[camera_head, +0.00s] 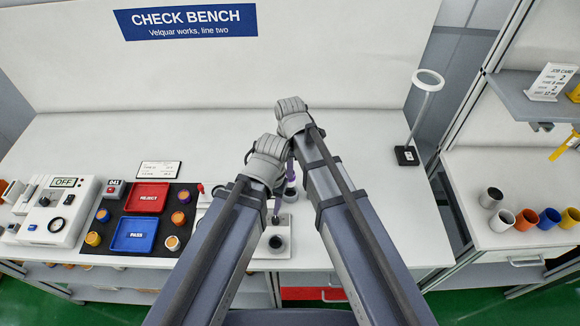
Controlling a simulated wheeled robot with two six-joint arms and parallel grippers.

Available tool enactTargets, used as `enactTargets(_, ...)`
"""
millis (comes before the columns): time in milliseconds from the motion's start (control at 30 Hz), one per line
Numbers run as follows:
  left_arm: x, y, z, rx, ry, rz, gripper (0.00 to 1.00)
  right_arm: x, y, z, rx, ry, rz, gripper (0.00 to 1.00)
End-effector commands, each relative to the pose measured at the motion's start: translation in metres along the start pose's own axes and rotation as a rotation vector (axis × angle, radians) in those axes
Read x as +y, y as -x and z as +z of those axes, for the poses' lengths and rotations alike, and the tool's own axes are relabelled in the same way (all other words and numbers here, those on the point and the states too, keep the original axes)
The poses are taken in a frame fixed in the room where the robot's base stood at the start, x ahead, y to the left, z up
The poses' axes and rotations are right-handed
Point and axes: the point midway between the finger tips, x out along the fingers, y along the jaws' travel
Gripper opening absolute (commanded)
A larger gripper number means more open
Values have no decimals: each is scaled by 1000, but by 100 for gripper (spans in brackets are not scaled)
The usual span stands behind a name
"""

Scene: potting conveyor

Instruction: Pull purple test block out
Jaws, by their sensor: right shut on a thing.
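A purple piece (290,169), which I take to be the purple test block, shows as a thin strip between my two arms. Most of it is hidden by my arms. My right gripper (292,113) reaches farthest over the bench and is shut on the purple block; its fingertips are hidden. My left gripper (268,160) is just left of it and nearer to me, close beside the purple piece. Its fingers are hidden, so I cannot tell its opening. A small white fixture with a dark round socket (277,242) is below the grippers.
On a black mat are a red REJECT tray (147,190), a blue PASS tray (134,247) and several orange and purple pieces. A white OFF box (50,226) stands left. A ring lamp (407,155) stands right. Several coloured cups (526,219) are on the side bench. The back bench is clear.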

Motion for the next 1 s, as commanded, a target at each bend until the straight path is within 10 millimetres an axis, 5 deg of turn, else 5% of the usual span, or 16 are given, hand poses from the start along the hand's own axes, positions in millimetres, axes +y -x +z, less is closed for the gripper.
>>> enactTargets(1000,-6,66,4,0,8,2,50,0,67,0,0,0,0,0)
